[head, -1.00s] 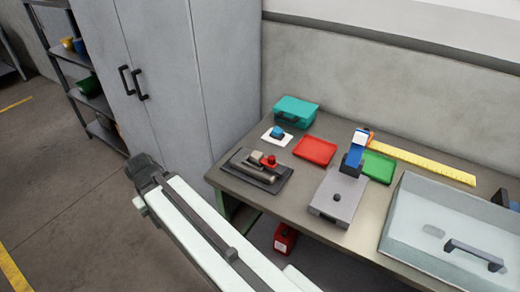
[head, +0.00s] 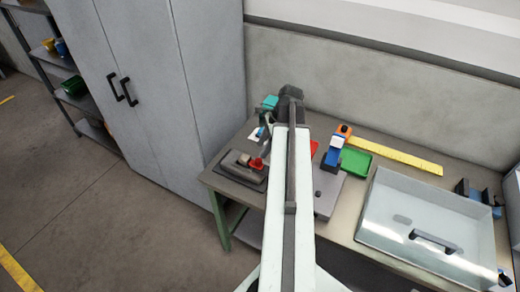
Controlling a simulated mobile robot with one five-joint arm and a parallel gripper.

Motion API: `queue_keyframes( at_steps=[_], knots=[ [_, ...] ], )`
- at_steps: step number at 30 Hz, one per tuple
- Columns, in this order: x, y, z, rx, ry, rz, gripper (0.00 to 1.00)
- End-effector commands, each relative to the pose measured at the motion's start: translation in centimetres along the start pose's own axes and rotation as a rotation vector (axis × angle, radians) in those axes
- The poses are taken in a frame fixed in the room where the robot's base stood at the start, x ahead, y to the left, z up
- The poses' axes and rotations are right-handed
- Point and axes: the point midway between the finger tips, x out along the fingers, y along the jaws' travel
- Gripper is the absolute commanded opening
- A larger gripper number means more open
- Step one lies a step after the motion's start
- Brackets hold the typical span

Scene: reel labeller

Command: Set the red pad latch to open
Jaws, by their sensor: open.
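A small red part (head: 257,164), which looks like the red pad latch, sits on a dark low device (head: 238,171) at the left end of the bench, beside a beige block (head: 243,159). Its exact setting is too small to tell. My arm reaches over the bench and bends down at its far end. My gripper (head: 263,148) hangs open just above and behind the red part. I cannot tell whether it touches the part.
My arm hides most of the red tray (head: 314,147). A teal case (head: 270,102) stands behind. To the right are a blue and orange device (head: 335,150), a green tray (head: 356,162), a yellow ruler (head: 400,157) and a clear-lidded box (head: 420,215). A grey cabinet (head: 150,80) stands left.

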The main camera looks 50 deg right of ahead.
Motion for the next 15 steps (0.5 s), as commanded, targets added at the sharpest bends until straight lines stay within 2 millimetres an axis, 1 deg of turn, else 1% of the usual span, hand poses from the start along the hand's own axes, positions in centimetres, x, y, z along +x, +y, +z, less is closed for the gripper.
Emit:
queue_keyframes(
  at_steps=[1,2,4,7,11,15],
  knots=[
    [-1.0,0.0,-0.9,0.049,-0.008,-0.008,0.49],
    [-1.2,0.0,-1.2,0.067,-0.011,-0.011,0.49],
    [-1.3,0.0,-1.6,0.091,-0.016,-0.014,0.49],
    [-1.1,0.1,-1.6,0.092,-0.016,-0.014,0.49],
    [0.0,0.1,-1.6,0.089,-0.015,-0.014,0.49],
    [2.2,0.1,-1.7,0.087,-0.014,-0.013,0.49]
  ],
)
